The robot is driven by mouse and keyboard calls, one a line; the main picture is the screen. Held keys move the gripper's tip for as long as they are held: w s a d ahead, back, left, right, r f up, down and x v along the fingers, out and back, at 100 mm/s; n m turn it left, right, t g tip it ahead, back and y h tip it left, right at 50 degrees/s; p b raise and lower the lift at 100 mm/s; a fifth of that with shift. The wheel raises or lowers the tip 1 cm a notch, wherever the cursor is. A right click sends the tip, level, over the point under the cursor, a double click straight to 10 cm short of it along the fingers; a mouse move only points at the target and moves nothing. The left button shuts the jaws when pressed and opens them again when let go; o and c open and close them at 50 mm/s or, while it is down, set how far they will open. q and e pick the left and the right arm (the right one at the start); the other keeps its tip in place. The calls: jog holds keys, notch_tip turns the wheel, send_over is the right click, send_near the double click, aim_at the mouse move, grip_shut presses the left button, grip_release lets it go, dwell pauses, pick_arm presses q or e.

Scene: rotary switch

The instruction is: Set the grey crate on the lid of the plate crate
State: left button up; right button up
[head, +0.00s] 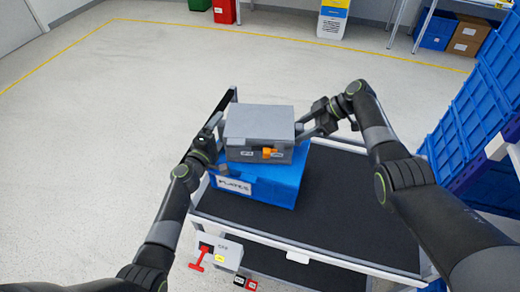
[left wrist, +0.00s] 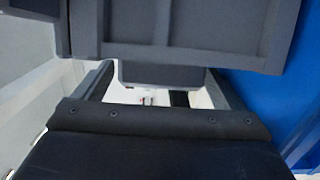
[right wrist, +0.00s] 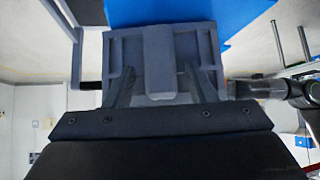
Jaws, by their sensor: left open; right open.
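The grey crate (head: 259,122), with a grey lid and an orange latch on its front, sits on top of the blue plate crate (head: 266,183), which carries a "PLATES" label. My left gripper (head: 211,146) is open at the grey crate's left side. In the left wrist view, the grey crate's side (left wrist: 180,25) fills the top, with a grey handle block between the fingers. My right gripper (head: 307,130) is open at the crate's right side. In the right wrist view, the fingers stand either side of a grey handle (right wrist: 159,60). Contact of fingers with handles cannot be told.
The plate crate stands on the left part of a black-topped cart (head: 345,205) with free room to its right. A grey box with a red handle (head: 222,254) hangs at the cart's front. Stacked blue crates (head: 465,125) stand at the right.

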pick_arm(q)
jog(key=v, duration=0.7)
jog(key=shift+s+a+f, duration=0.1)
jog(key=shift+s+f, duration=0.05)
jog(key=shift+s, duration=0.2)
pick_arm(e)
jog(key=v, duration=1.2)
jog(key=shift+s, duration=0.1)
